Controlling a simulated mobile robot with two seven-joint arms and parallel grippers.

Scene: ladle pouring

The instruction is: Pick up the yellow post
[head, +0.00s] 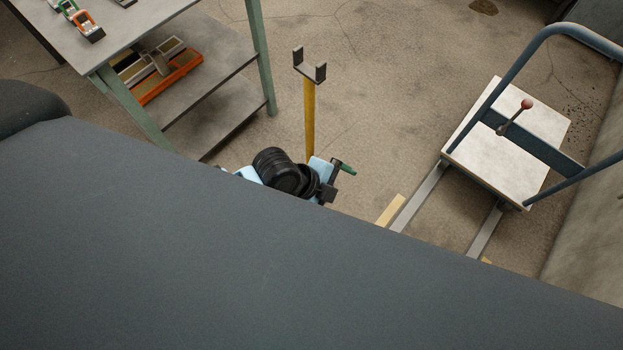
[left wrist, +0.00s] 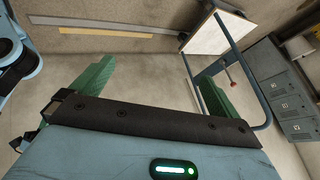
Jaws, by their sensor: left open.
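The yellow post (head: 309,118) stands upright on the floor in the head view, with a dark U-shaped bracket (head: 309,66) on top. Its lower end is hidden behind my left arm. My left gripper (head: 345,169) is just right of the post's visible lower part, with a green finger showing; I cannot tell the gap in depth. In the left wrist view my left gripper (left wrist: 154,72) has its two green fingers spread wide, with only bare floor between them. The post does not show there. My right gripper is in neither view.
A cart with a white deck (head: 525,135) and blue rail stands on floor tracks (head: 418,197) at the right. A shelf table (head: 128,22) with an orange tray (head: 168,80) is at upper left. Grey lockers (left wrist: 284,90) show in the left wrist view. Floor behind the post is clear.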

